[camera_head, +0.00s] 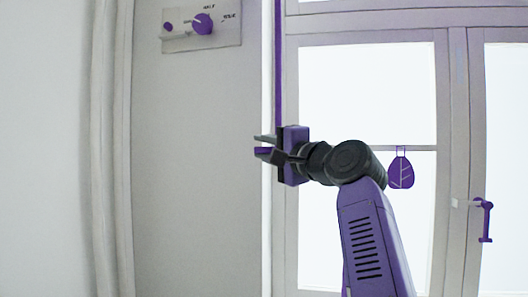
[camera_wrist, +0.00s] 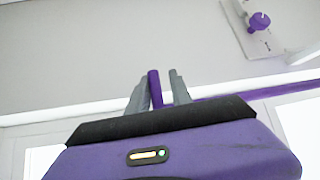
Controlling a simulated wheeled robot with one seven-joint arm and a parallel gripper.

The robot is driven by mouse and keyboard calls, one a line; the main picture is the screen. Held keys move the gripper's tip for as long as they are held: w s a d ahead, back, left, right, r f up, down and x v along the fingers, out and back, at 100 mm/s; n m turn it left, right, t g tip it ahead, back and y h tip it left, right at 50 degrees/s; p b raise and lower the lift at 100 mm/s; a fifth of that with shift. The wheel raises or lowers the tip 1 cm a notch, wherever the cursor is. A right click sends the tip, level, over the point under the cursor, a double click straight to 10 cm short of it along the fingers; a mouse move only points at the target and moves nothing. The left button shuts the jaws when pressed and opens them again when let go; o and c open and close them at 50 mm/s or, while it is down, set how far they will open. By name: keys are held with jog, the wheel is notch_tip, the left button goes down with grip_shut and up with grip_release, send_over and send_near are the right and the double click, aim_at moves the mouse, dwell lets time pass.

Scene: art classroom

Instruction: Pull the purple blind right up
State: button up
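A narrow purple strip (camera_head: 278,60) runs straight down the left edge of the window to my gripper. It also shows in the wrist view (camera_wrist: 270,92), running to the right edge. My gripper (camera_head: 264,147) is at the lower visible end of this strip. Its two grey fingers (camera_wrist: 163,88) stand apart. A short purple rod (camera_wrist: 154,88) lies between them, close to the left finger, with a gap to the right finger. I cannot tell whether the rod is joined to the strip. No spread blind cloth shows over the panes. My gripper hides part of the strip.
A wall panel with a purple dial (camera_head: 203,24) is at upper left, and shows in the wrist view (camera_wrist: 259,21). A purple leaf-shaped tag (camera_head: 401,172) hangs before the window (camera_head: 366,90). A purple window handle (camera_head: 487,220) is at right. The wall (camera_head: 195,180) left of my gripper is bare.

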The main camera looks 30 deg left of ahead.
jog(key=shift+o, duration=0.9)
jog(key=shift+r, duration=0.15)
jog(key=shift+s+d+f+b, duration=0.25)
jog(key=shift+d+f+b, duration=0.05)
jog(key=shift+d+f, duration=0.1)
jog(key=b+v, duration=0.2)
jog(key=v, duration=0.3)
jog(key=shift+s+d, duration=0.1)
jog(key=shift+d, duration=0.2)
jog(key=shift+s+d+b, duration=0.3)
jog(key=shift+s+d, duration=0.05)
jog(key=shift+d, duration=0.15)
